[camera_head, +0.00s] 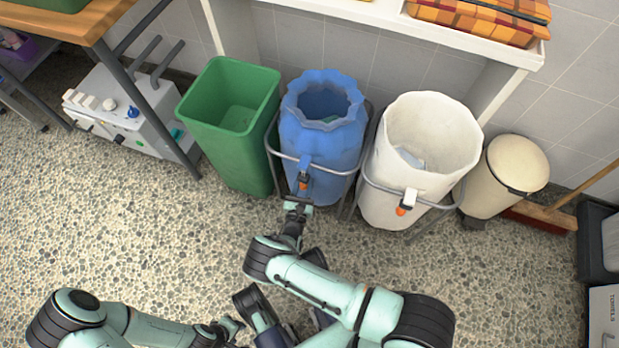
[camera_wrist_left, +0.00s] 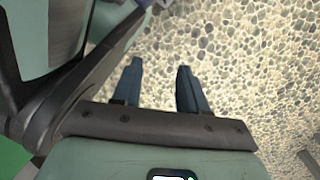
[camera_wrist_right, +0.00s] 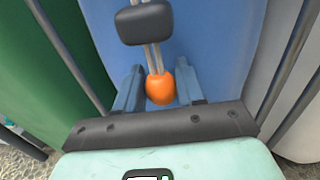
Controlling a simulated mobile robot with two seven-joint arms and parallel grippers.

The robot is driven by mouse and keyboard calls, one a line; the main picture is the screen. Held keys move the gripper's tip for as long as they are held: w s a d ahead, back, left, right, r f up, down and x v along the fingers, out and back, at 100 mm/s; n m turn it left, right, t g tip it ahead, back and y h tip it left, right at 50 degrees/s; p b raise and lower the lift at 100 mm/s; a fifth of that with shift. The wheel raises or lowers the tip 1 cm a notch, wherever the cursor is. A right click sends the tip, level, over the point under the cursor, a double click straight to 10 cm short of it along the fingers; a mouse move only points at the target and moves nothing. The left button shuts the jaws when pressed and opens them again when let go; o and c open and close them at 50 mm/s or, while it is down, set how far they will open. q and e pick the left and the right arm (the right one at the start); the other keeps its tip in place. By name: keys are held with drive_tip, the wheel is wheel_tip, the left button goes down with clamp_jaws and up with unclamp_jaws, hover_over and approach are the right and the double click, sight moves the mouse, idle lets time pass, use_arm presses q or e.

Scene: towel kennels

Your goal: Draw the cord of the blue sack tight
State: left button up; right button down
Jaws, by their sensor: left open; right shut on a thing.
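The blue sack (camera_head: 322,146) hangs in a metal frame, its ruffled mouth open. A black cord lock (camera_wrist_right: 145,22) sits on two pale cord strands (camera_wrist_right: 153,58) at its front. An orange bead (camera_wrist_right: 160,88) ends the cord; it also shows in the head view (camera_head: 303,184). My right gripper (camera_wrist_right: 158,88) is shut on the bead, below the lock, at the sack's front; it shows in the head view (camera_head: 299,198) too. My left gripper (camera_head: 232,326) is low in the head view, away from the sack. It is open and empty over the floor in its wrist view (camera_wrist_left: 158,68).
A green bin (camera_head: 230,125) stands left of the blue sack. A white sack (camera_head: 385,200) with its own orange bead stands right, then a cream pedal bin (camera_head: 512,165). A wooden table (camera_head: 75,25) and a grey machine (camera_head: 125,115) are at left. The floor (camera_head: 130,235) is clear at left.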

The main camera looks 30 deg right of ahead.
sight(304, 189)
wheel_tip(304, 189, down, 3)
drive_tip(key=shift+d+f+b, duration=0.15)
drive_tip(key=shift+f+b, duration=0.05)
drive_tip(key=shift+b, duration=0.15)
use_arm(q)
drive_tip(key=s, duration=0.1)
drive_tip(key=s+f+g, duration=0.1)
drive_tip(key=shift+s+a+f, duration=0.1)
drive_tip(key=shift+s+a, duration=0.05)
drive_tip(key=shift+s, duration=0.25)
use_arm(e)
drive_tip(key=shift+f, duration=0.2)
drive_tip(key=c, duration=0.8)
unclamp_jaws()
drive_tip(key=shift+f, duration=0.1)
use_arm(q)
drive_tip(key=shift+w, duration=0.1)
